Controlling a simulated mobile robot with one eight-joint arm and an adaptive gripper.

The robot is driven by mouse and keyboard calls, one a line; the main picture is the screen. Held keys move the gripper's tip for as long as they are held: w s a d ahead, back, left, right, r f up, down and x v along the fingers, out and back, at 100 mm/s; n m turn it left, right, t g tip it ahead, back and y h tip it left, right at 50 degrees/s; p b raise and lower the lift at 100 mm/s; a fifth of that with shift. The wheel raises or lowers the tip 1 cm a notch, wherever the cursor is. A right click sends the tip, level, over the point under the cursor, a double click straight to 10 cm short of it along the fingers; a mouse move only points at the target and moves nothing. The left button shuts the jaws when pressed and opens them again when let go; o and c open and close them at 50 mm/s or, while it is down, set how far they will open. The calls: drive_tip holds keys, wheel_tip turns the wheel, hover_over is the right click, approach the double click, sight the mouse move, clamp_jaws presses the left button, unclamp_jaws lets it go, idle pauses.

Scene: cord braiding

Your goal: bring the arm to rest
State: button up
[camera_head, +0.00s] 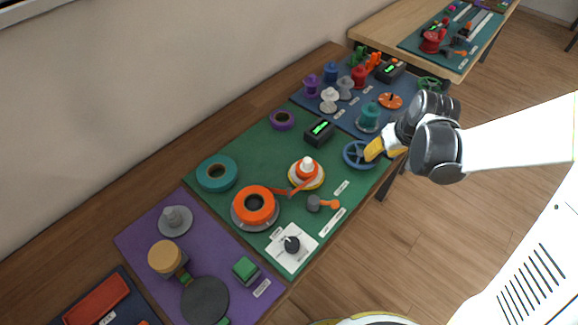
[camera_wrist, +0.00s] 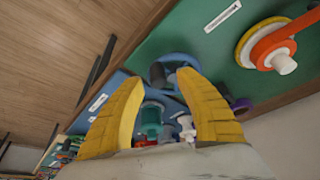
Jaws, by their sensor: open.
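My gripper (camera_head: 374,149) has yellow fingers and is over the front edge of the table, close to the blue handwheel (camera_head: 359,155). In the wrist view my gripper (camera_wrist: 168,98) shows its two fingers spread wide apart with nothing held between them. The blue handwheel (camera_wrist: 173,68) shows beyond the fingertips there. I cannot tell from the pictures whether a finger touches the wheel. My white arm comes in from the right in the head view.
On the green mat (camera_head: 258,150) stand an orange roll (camera_head: 255,206), a teal roll (camera_head: 217,174), a white-topped orange spool (camera_head: 307,169) and a black display box (camera_head: 319,132). Several spools crowd the blue mat behind. Open floor (camera_head: 400,240) lies in front of the table.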

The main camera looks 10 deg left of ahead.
drive_tip(key=v, duration=0.9)
drive_tip(key=s+r+m+t, duration=0.1)
drive_tip(key=s+r, duration=0.2)
drive_tip(key=s, duration=0.4)
drive_tip(key=s+a+r+m+t+h, duration=0.1)
drive_tip(key=s+r, duration=0.3)
drive_tip(key=s, duration=0.4)
drive_tip(key=shift+m+t, duration=0.4)
drive_tip(key=shift+m, duration=0.4)
drive_tip(key=shift+a, duration=0.1)
idle(0.4)
